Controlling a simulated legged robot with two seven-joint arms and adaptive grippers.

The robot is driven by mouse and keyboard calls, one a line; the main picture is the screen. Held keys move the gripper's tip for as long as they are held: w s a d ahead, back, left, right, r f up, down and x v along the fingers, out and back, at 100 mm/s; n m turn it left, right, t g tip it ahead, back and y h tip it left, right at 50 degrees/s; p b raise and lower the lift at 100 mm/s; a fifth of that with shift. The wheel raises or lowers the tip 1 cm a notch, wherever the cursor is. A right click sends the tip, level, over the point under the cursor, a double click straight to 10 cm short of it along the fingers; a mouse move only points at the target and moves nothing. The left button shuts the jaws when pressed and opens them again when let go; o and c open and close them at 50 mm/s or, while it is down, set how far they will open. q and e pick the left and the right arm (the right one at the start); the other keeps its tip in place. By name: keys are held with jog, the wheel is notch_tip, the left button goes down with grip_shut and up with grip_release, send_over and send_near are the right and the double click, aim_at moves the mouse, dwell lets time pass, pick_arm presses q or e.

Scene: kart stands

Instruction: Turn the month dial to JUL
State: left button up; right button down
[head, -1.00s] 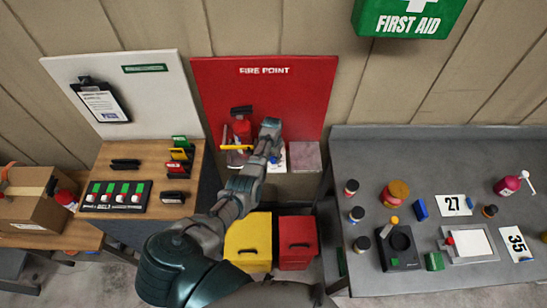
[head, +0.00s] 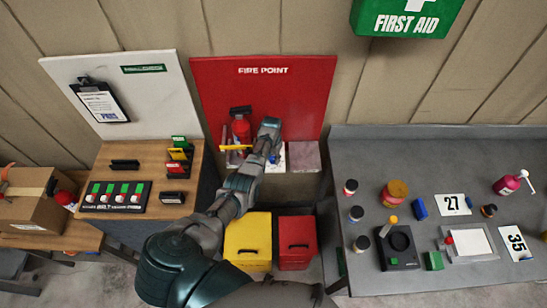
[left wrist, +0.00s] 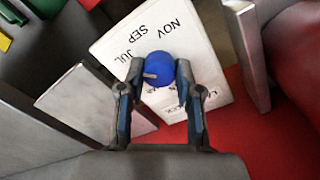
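The month dial has a round blue knob (left wrist: 160,68) with a short white pointer mark, on a white plate (left wrist: 208,60). The plate reads NOV, SEP and JUL around the knob; other lettering is partly hidden behind my fingers. The pointer faces left in the left wrist view, toward the side below JUL. My left gripper (left wrist: 160,78) has one finger on each side of the knob, closed against it. In the head view my left gripper (head: 270,140) is in front of the red fire point board, largely hiding the dial. My right gripper is not in view.
The red fire point board (head: 300,95) stands behind, with a red extinguisher (head: 240,130) left of my wrist. A grey block (head: 304,157) is to the right. Yellow (head: 248,238) and red (head: 297,240) boxes stand below. A grey workbench (head: 420,150) lies right.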

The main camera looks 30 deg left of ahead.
aim_at(272, 157)
pick_arm(q)
jog(key=o, duration=0.3)
jog(key=shift+s, duration=0.1)
jog(key=shift+r, duration=0.15)
jog(key=r, duration=1.1)
jog(key=shift+a+r, duration=0.25)
jog(key=shift+r, duration=0.1)
